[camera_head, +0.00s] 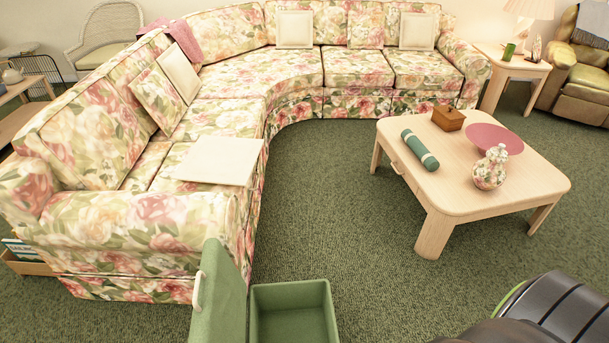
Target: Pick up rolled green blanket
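The rolled green blanket (420,149) lies on the left part of the light wooden coffee table (453,193). Neither of my grippers is in view. A dark part of my own body shows at the bottom right, well away from the blanket.
A wooden box (448,118), a pink bowl (494,139) and a floral vase (490,169) share the tabletop. An open green bin (293,312) with a raised lid (219,298) stands at the bottom. A floral sofa (236,80) curves behind. Carpet between sofa and table is clear.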

